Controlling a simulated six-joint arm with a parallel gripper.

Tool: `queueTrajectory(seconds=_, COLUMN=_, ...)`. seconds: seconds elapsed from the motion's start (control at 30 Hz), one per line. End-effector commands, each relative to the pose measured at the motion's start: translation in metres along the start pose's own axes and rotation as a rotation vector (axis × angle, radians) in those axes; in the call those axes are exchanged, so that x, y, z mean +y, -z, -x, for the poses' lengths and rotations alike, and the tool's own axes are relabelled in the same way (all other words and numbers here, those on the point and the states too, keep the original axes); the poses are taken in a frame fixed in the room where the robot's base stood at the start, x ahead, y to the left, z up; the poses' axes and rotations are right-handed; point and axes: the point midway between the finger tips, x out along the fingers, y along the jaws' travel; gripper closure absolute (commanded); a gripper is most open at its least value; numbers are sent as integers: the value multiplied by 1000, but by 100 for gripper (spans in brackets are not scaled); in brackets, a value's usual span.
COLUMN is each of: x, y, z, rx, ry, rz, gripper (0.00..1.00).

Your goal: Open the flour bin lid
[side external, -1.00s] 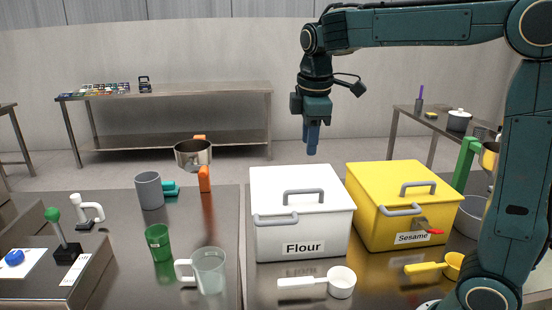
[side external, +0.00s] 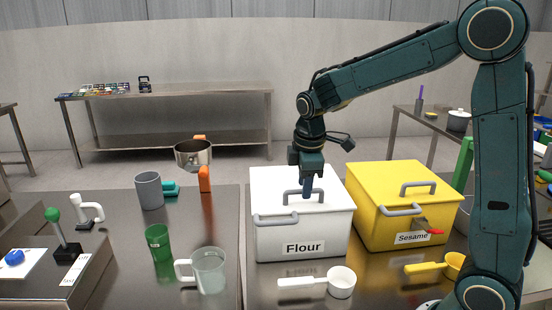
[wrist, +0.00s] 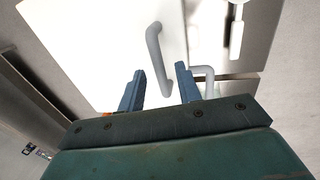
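The white flour bin (side external: 300,233), labelled "Flour", stands on the counter with its lid (side external: 272,184) closed. A grey handle (side external: 290,193) is on top of the lid, and another grey handle (side external: 275,221) is on the front. My gripper (side external: 307,190) is low over the lid, by the right part of the top handle. In the wrist view my gripper (wrist: 160,88) has its two blue fingers apart with nothing held. The lid handle (wrist: 154,50) shows just ahead of and between the fingertips there. I cannot tell whether they touch it.
The yellow sesame bin (side external: 375,225) stands close on the right. A white scoop (side external: 340,283) lies in front of the flour bin, a yellow scoop (side external: 452,266) at the right. A clear jug (side external: 208,270) and green cup (side external: 158,242) stand left.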

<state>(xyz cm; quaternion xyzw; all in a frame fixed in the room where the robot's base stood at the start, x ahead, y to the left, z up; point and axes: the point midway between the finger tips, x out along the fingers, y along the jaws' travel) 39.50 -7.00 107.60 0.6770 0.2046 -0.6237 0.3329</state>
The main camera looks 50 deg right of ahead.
Motion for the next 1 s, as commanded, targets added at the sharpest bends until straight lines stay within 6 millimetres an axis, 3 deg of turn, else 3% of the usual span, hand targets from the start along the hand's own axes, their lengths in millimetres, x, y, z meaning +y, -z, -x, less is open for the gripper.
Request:
queueTrajectory(seconds=0.37, x=0, y=0, z=-4, rx=0, ry=0, rz=-1, gripper=66)
queueTrajectory(seconds=0.57, x=0, y=0, z=-4, rx=0, ry=0, rz=-1, gripper=100)
queueTrajectory(seconds=1.0, x=4, y=0, z=2, rx=1, ry=-2, rz=-2, gripper=100)
